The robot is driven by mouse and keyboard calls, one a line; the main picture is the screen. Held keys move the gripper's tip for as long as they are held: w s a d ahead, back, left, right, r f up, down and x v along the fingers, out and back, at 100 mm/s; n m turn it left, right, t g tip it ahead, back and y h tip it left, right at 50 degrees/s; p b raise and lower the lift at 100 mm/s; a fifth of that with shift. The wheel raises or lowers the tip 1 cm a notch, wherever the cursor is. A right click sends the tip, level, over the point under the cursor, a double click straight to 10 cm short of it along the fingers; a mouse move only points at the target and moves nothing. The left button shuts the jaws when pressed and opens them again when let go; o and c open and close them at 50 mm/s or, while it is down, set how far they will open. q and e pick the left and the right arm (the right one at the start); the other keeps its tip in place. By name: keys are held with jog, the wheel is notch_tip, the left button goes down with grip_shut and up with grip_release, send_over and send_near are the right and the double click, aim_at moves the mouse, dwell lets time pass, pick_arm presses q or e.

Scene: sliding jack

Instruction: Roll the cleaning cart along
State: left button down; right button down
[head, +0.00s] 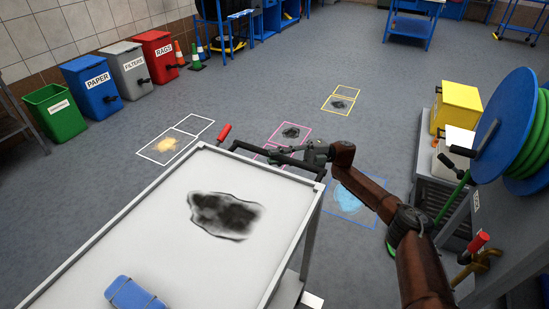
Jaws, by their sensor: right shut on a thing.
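The cleaning cart (165,245) stands at the lower left, with a pale flat top in a raised metal rim. A dark smudge (224,214) marks the top. A black handle bar (262,157) runs along the cart's far edge. My right gripper (294,152) is shut on this handle bar near its right end; its fingers are small and partly hidden against the bar. My right arm comes in from the lower right. My left gripper is not in view.
A blue folded cloth or sponge (134,295) lies on the cart top. Taped floor squares with stains, including a blue puddle (348,199), lie beyond it. Bins, such as the red one (158,57), line the left wall. A hose reel (505,125) stands right. Mid-floor is open.

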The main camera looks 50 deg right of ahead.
jog(key=shift+w+d, duration=0.1)
jog(key=shift+w, duration=0.05)
jog(key=c, duration=2)
grip_release()
jog(key=shift+o, duration=0.9)
jog(key=shift+d, duration=0.1)
jog(key=v, duration=0.7)
jog(key=shift+s, duration=0.3)
jog(key=shift+d+f, duration=0.1)
jog(key=shift+d, duration=0.05)
